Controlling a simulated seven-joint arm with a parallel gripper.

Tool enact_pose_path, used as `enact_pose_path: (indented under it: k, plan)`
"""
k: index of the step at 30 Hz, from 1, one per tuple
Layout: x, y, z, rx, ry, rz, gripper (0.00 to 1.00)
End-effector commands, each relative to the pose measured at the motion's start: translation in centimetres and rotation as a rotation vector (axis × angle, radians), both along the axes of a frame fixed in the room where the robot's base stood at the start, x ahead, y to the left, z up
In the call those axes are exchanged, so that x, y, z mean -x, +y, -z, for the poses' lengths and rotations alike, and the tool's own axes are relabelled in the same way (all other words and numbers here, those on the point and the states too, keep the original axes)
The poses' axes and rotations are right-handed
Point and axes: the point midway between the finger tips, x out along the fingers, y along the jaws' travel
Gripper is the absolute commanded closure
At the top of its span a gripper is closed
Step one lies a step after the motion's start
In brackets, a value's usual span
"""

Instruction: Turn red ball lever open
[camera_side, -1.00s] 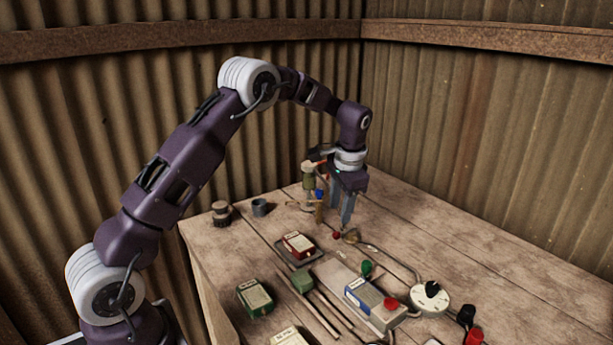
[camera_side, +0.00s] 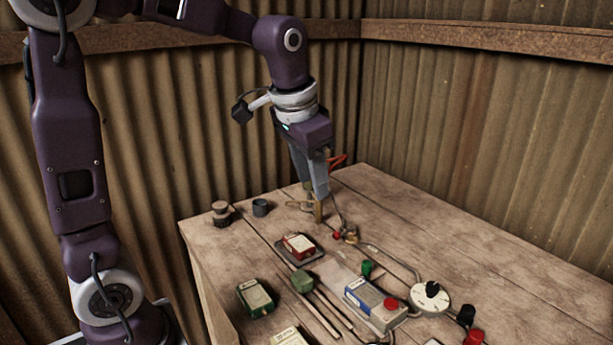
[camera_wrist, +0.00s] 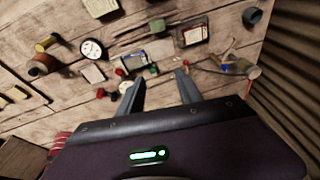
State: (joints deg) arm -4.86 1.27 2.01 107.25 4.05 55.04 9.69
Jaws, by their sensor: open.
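The small red ball (camera_side: 337,236) of the lever sits low over the table beside a brass fitting (camera_side: 351,236), where a bent pipe starts. In the wrist view the red ball (camera_wrist: 185,62) seems to be the small red dot just beyond the right finger's tip. My gripper (camera_side: 317,194) is open and empty, pointing down. It is above the table, apart from the red ball and up and to the left of it in the side view. In the wrist view both fingers of my gripper (camera_wrist: 158,90) show, spread wide. The lever's arm is too small to make out clearly.
A small stand (camera_side: 318,210) with a red-orange loop is partly hidden behind my gripper.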

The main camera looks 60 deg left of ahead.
Motion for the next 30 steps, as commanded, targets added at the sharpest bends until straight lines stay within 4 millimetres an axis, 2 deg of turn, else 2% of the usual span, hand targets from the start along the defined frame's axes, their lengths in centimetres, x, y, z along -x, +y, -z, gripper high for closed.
enact_pose_path:
  k: [4, 12, 14, 16, 17, 19, 21, 24, 27, 30]
  plan:
    - [1.3, -0.5, -0.4, 0.008, -0.014, -0.004, 0.58]
    - [1.4, -0.5, -0.5, 0.009, -0.016, -0.004, 0.58]
    - [1.3, -0.5, -0.5, 0.013, -0.014, -0.014, 0.68]
    - [0.0, 0.4, -0.2, 0.048, 0.001, -0.114, 0.82]
    - [-1.1, 1.2, 0.1, 0.082, 0.014, -0.202, 0.87]
    - [-4.6, 4.0, 1.3, 0.187, 0.058, -0.502, 1.00]
    - [-8.1, 7.9, 3.5, 0.305, 0.113, -0.858, 1.00]
    - [-11.4, 13.5, 7.1, 0.449, 0.191, -1.321, 1.00]
    - [-12.7, 17.7, 10.4, 0.544, 0.261, -1.658, 1.00]
    - [-13.1, 19.8, 12.4, 0.593, 0.306, -1.841, 1.00]
